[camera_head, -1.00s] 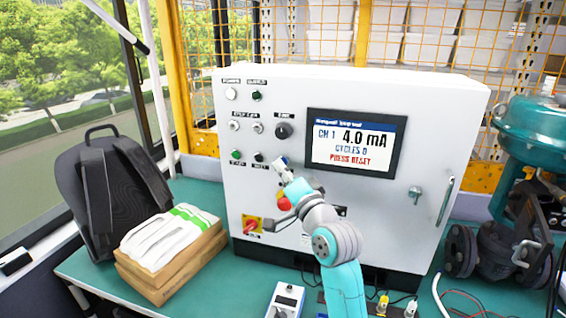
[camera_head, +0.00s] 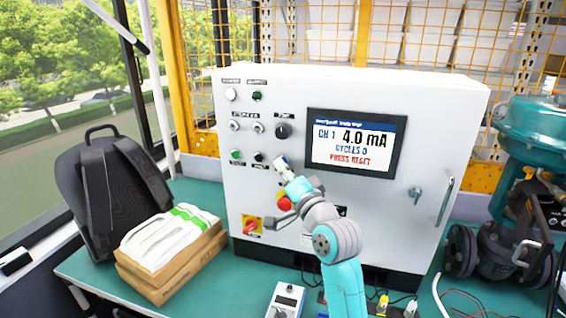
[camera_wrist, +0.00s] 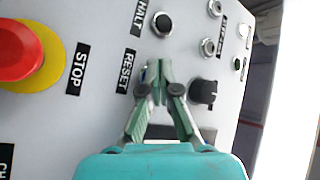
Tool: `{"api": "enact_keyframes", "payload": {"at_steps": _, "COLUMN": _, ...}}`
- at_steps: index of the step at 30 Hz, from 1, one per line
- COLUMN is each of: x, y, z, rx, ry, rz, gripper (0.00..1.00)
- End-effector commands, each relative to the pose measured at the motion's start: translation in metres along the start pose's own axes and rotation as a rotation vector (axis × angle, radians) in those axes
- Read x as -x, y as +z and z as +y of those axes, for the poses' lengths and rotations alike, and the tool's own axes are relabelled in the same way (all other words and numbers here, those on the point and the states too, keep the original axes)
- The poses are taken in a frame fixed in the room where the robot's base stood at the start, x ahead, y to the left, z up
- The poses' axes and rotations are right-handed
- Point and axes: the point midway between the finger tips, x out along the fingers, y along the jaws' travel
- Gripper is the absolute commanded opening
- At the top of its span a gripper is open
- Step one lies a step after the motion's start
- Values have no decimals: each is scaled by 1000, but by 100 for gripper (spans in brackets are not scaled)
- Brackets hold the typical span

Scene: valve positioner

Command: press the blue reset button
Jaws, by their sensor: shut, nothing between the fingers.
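The blue reset button (camera_wrist: 143,75) shows only as a thin blue sliver beside the RESET label (camera_wrist: 124,72) in the wrist view. My fingertips cover the rest of it. My gripper (camera_wrist: 158,70) is shut and empty, its tips in front of the button; I cannot tell whether they touch it. The screen (camera_head: 351,143) reads CH 1, 4.0 mA and PRESS RESET.
A red stop button (camera_wrist: 18,52) on a yellow ring lies left of my gripper in the wrist view. The black HALT button (camera_wrist: 163,24) is above it, and a black knob (camera_wrist: 203,92) is close on its right. A red rotary switch (camera_head: 251,226) sits lower left.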

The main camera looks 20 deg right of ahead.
Motion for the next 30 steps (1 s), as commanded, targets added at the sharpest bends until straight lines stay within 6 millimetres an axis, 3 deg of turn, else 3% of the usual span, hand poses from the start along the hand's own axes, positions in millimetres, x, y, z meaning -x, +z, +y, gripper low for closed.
{"api": "enact_keyframes", "payload": {"at_steps": 30, "x": 10, "y": 7, "z": -8, "rx": 0, "ry": 0, "rz": 0, "gripper": 0}}
